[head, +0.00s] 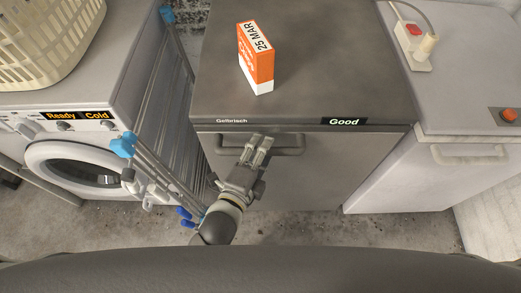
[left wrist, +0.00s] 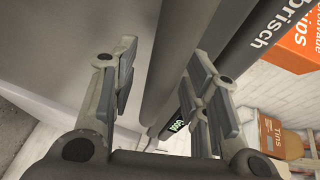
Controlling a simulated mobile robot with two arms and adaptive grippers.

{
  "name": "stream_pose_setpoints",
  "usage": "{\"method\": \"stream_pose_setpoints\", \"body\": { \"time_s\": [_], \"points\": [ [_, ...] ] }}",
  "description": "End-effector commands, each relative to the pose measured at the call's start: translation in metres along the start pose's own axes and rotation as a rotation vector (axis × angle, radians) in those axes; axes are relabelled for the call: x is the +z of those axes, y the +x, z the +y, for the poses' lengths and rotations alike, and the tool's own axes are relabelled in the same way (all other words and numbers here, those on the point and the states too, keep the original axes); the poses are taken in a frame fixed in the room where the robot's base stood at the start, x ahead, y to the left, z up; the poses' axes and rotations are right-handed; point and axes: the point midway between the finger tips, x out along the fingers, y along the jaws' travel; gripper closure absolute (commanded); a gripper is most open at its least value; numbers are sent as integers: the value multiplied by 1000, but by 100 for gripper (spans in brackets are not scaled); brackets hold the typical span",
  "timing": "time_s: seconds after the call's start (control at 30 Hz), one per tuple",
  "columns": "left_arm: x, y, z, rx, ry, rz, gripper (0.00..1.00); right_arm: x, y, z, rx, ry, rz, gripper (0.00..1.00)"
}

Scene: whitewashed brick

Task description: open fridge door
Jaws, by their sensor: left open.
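The grey fridge (head: 310,182) stands in the middle of the head view, with "Gefbrisch" and "Good" on its top front edge. Its door looks shut. The bar handle (head: 291,152) runs across the upper front of the door. In the left wrist view the handle bar (left wrist: 180,55) lies between the two spread fingers. I cannot tell whether a finger touches it. My right gripper is not in view.
An orange carton (head: 257,62) stands on the fridge top. A folded drying rack (head: 165,110) and a washing machine (head: 75,130) stand at the left. A white chest unit (head: 440,180) with a handle stands at the right. Bare floor shows in front of the fridge.

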Motion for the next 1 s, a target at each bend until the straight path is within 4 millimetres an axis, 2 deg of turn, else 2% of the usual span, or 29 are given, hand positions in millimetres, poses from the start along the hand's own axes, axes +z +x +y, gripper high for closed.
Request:
{"method": "stream_pose_setpoints", "body": {
  "time_s": [0.27, 0.37, 0.6, 1.0],
  "points": [
    [0, 2, 0, 0, 0, 0, 58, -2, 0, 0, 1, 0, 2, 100],
    [0, 2, 0, 0, 0, 0, 68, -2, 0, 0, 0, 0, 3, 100],
    [0, 1, 0, 0, 0, 0, 99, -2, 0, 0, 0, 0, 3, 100],
    [0, 1, 0, 1, 0, 0, 100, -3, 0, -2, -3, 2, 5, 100]
  ]
}}
